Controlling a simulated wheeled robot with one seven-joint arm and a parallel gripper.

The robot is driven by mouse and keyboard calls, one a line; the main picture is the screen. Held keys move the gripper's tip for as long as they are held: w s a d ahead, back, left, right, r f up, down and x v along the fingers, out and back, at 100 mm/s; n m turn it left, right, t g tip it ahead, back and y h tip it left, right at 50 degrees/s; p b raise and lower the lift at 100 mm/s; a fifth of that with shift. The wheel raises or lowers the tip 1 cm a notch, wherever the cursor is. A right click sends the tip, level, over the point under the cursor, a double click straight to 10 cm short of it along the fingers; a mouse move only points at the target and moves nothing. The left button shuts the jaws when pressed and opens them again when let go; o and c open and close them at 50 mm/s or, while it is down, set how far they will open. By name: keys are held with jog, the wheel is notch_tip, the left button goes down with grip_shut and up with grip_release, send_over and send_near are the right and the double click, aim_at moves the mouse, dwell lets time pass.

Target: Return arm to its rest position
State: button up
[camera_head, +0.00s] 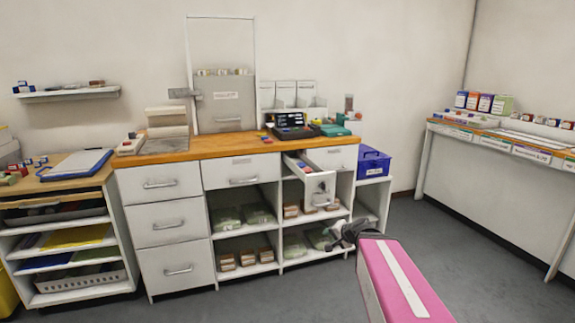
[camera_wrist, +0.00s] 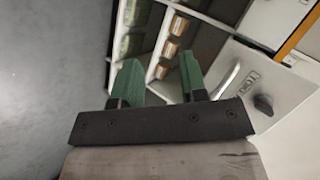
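My gripper (camera_head: 345,234) is in front of the right part of the wooden-topped counter, low beside its open shelves. My arm's pink link with a white stripe reaches up to it from the bottom edge of the head view. In the wrist view my gripper (camera_wrist: 160,72) shows two green fingers set apart, with nothing between them. Behind the gap are shelves with brown boxes (camera_wrist: 169,49), at some distance. Its fingertips look small and dark in the head view.
A drawer (camera_head: 318,186) stands pulled out under the counter top (camera_head: 215,147), just above and left of my gripper. A blue box (camera_head: 373,162) sits at the counter's right end. Grey floor (camera_head: 460,245) is clear towards the right-hand table (camera_head: 500,141).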

jog(key=s+d+f+n+g+h, duration=0.1)
jog(key=s+f+n+g+h, duration=0.5)
jog(key=s, duration=0.7)
notch_tip(320, 180, down, 4)
jog(key=g, duration=0.2)
jog(key=shift+s+d+n+g+h, duration=0.3)
jog(key=shift+d+n, duration=0.1)
jog(key=shift+w+f, duration=0.1)
